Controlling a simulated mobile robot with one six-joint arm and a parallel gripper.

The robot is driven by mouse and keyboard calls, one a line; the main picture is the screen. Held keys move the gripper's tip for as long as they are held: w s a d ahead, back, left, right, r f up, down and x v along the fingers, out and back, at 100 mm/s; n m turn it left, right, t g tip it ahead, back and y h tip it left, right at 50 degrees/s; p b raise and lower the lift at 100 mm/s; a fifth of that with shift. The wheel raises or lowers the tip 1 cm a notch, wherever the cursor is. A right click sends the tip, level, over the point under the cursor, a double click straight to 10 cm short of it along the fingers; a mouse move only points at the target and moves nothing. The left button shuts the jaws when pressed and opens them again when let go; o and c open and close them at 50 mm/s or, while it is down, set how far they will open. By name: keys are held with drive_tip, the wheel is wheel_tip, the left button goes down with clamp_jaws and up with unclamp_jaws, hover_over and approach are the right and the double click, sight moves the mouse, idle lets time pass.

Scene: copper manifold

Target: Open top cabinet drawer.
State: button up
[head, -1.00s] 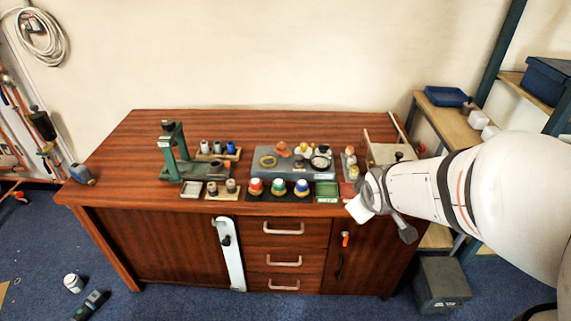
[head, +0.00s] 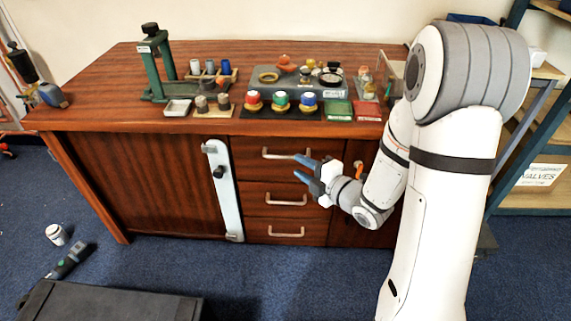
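The wooden cabinet (head: 160,185) stands ahead with a stack of three drawers in its middle. The top drawer (head: 262,169) is shut, with a pale bar handle (head: 287,155) across its front. The middle drawer handle (head: 287,201) and the bottom drawer handle (head: 287,234) are below it. My gripper (head: 299,168) has blue fingers spread apart, pointing left, with nothing between them. In the picture it overlaps the right part of the top drawer, close to the handle's right end. Whether a finger touches the handle cannot be told.
A pale vertical bar (head: 222,190) with a dark knob stands left of the drawers. Jars, a green press (head: 158,65) and trays crowd the cabinet top. A dark box (head: 105,301), a white jar (head: 57,235) and a dark tool (head: 66,262) lie on the floor.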

sight(285, 158)
drive_tip(key=b+x, duration=0.1)
drive_tip(key=x, duration=0.5)
drive_tip(key=shift+w+a, duration=0.3)
drive_tip(key=shift+c, duration=0.4)
clamp_jaws()
drive_tip(key=shift+a, duration=0.1)
drive_tip(key=shift+f, duration=0.1)
